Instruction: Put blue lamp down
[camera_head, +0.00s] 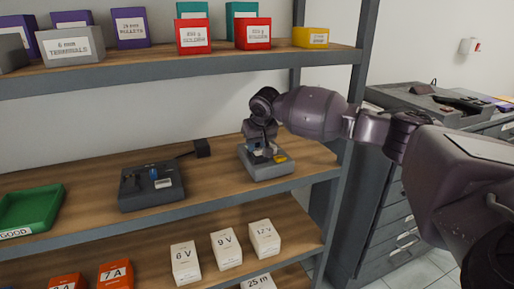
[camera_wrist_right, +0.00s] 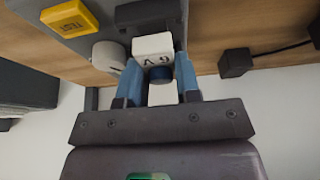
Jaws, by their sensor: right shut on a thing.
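My right gripper (camera_head: 257,147) reaches down over a grey tester box (camera_head: 267,172) on the middle shelf. The tester has a yellow TEST button (camera_wrist_right: 70,18) and a whitish knob (camera_wrist_right: 108,55). My left gripper is out of view.
A dark box (camera_head: 152,190) with a blue part on top stands left of the tester, with a black adapter (camera_head: 202,147) behind. A green tray (camera_head: 30,208) is at far left. The upper shelf (camera_head: 120,72) overhangs; a shelf post (camera_head: 352,120) stands right.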

